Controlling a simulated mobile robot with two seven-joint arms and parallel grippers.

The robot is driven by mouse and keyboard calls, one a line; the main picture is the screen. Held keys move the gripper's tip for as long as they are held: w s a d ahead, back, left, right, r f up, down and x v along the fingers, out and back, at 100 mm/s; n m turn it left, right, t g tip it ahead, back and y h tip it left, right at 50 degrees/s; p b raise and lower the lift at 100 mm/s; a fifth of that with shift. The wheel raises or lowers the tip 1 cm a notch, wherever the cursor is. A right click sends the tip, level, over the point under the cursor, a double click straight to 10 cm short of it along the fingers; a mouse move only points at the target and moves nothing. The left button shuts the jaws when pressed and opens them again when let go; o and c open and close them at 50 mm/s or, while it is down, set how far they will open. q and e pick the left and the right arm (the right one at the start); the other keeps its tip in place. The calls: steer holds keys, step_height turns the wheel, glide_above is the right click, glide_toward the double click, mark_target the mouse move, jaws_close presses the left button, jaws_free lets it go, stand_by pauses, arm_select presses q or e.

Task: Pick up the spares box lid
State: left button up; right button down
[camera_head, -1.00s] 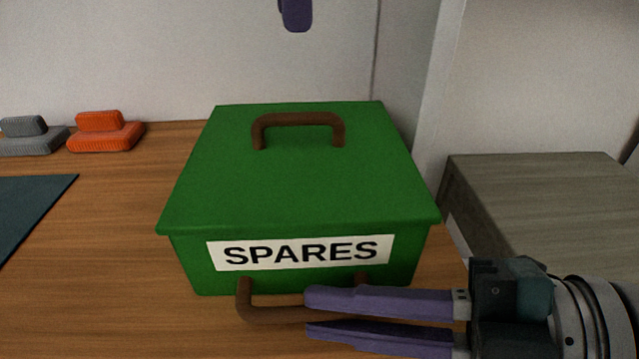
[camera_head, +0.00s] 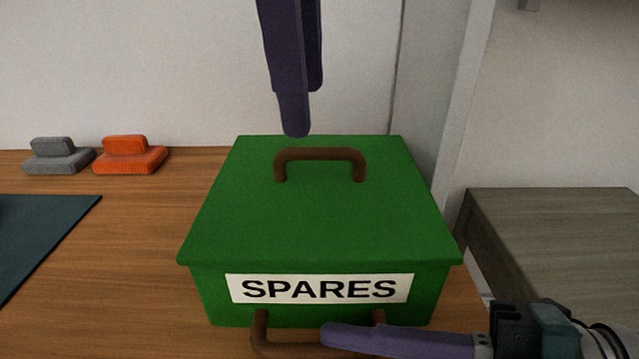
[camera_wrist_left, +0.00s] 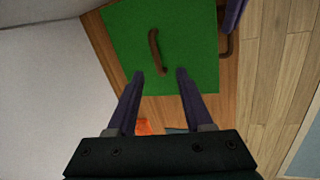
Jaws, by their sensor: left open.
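The green spares box lid (camera_head: 320,220) sits on the green box (camera_head: 430,292), with a brown arched handle (camera_head: 320,154) on top. My left gripper (camera_head: 304,110) points down from the top edge of the head view, near the lid's back edge. In the left wrist view its two purple fingers (camera_wrist_left: 160,73) are apart and empty, over the lid (camera_wrist_left: 195,45), with the lid handle (camera_wrist_left: 153,45) between and beyond the tips. My right gripper (camera_head: 330,338) is at the box's brown front handle (camera_head: 259,328); only one finger shows, so its grip is unclear.
A grey block (camera_head: 58,157) and an orange block (camera_head: 130,156) stand at the back left of the wooden table (camera_head: 140,240). A dark teal mat (camera_head: 35,235) lies at the left. A grey-brown cabinet (camera_head: 560,220) stands to the right.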

mark_target(319, 150)
arm_select(q)
steer(key=x, duration=0.6)
steer(key=shift+w+d+f, duration=0.25)
steer(key=shift+w+d, duration=0.05)
steer(key=shift+d, duration=0.1)
jaws_close()
stand_by(1.0)
